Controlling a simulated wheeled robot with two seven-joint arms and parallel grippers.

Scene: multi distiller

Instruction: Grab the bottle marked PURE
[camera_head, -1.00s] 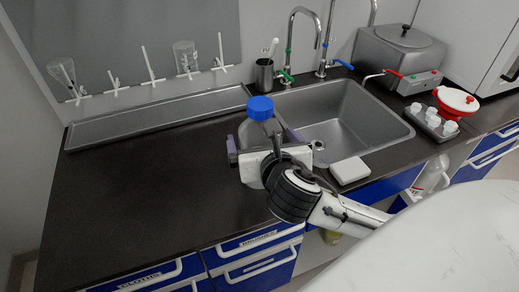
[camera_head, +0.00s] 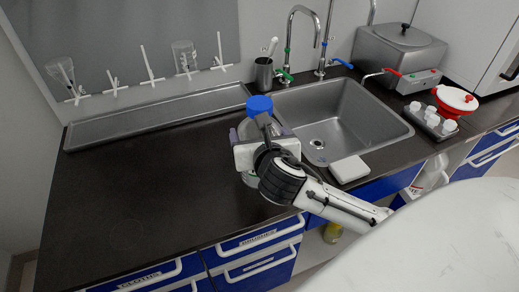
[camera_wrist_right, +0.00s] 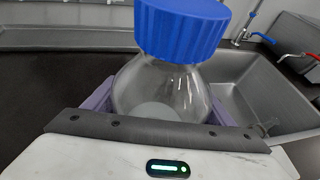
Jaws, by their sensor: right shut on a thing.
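A clear glass bottle with a blue screw cap (camera_head: 260,104) stands on the dark counter just left of the sink. In the right wrist view the same bottle (camera_wrist_right: 165,92) fills the middle, upright, with the cap at the top. My right gripper (camera_head: 257,134) is shut on the bottle, with a purple finger on each side of its body. No label or PURE mark can be read on it, and its lower part is mostly hidden by my gripper and wrist. My left gripper is not in view.
The sink (camera_head: 384,143) lies right of the bottle, with a white block (camera_head: 349,169) on its front edge. A tray of white-capped bottles (camera_head: 432,121) is at the right. The counter on the left is clear.

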